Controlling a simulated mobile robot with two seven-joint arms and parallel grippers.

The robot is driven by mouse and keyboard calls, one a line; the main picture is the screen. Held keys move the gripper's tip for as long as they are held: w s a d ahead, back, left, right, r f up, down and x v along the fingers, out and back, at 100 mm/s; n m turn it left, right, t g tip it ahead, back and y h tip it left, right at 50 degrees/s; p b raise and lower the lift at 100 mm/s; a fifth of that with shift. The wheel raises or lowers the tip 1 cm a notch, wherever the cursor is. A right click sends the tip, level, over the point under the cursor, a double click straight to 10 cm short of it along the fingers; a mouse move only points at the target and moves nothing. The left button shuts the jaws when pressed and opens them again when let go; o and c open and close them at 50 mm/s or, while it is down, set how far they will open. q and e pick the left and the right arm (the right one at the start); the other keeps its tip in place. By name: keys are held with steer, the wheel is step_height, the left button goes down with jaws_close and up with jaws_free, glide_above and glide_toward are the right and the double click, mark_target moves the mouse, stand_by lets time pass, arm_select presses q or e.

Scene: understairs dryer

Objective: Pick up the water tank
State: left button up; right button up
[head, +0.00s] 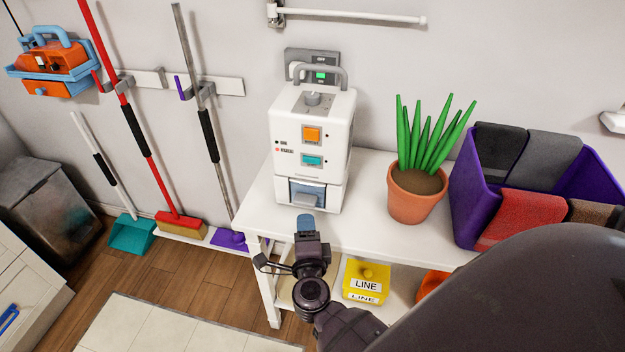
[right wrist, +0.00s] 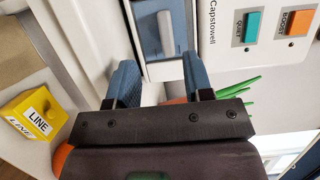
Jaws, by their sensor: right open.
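The water tank (head: 307,193) is a grey-blue drawer with a pale grip, set in the lower front of a white dehumidifier-like appliance (head: 330,140) on the white table. In the right wrist view the tank (right wrist: 147,35) and its light grey grip (right wrist: 166,33) show at the top middle. My right gripper (head: 305,224) is just in front of and below the tank, pointing at it. In the right wrist view its blue fingers (right wrist: 160,80) are apart and empty, with the grip ahead of the gap between them. No contact shows. My left gripper is not in view.
A potted plant (head: 416,193) and a purple bin of towels (head: 474,195) stand to the right on the white table (head: 360,225). A yellow "LINE" box (head: 366,282) sits on the shelf below. Brooms hang on the left wall. The floor in front is clear.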

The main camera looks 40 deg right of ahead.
mark_target(306, 205)
steer(key=shift+d+r+x, duration=0.1)
steer(key=shift+r+x, duration=0.1)
steer(key=shift+x, duration=1.55)
steer(key=shift+d+r+x, duration=0.15)
steer(key=shift+x, duration=1.6)
steer(key=shift+s, duration=0.2)
jaws_close()
steer(key=shift+w+r, duration=0.1)
steer(key=shift+r, duration=0.1)
